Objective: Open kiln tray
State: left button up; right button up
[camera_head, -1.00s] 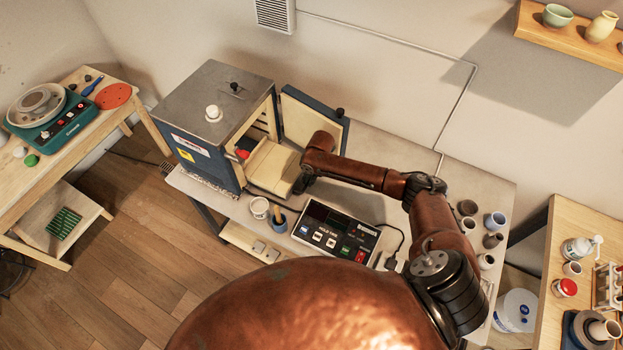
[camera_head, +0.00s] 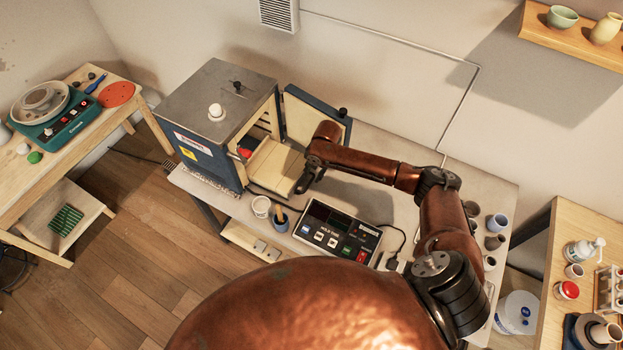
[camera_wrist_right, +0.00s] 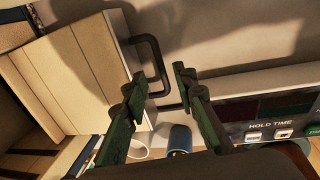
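The kiln (camera_head: 215,115) is a grey-topped blue box with its front open. Its cream kiln tray (camera_head: 275,165) sticks out of the front, well pulled out. In the right wrist view the slatted tray (camera_wrist_right: 70,75) fills the left side, with a dark bar handle (camera_wrist_right: 158,62) on its front board. My right gripper (camera_head: 303,186) is at the tray's front end. In the wrist view its green fingers (camera_wrist_right: 160,95) are apart with nothing gripped between them, close to the handle. Whether a finger touches the handle cannot be told. My left gripper is not in view.
The kiln door (camera_head: 315,118) stands open behind the tray. A control panel (camera_head: 337,232), a white cup (camera_head: 261,207) and a blue cup (camera_head: 279,222) sit in front of the tray. Several small pots stand at the bench's right end.

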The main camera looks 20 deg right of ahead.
notch_tip(320, 180, up, 7)
jog(key=s, duration=0.1)
jog(key=shift+d+f, duration=0.15)
jog(key=shift+d, duration=0.25)
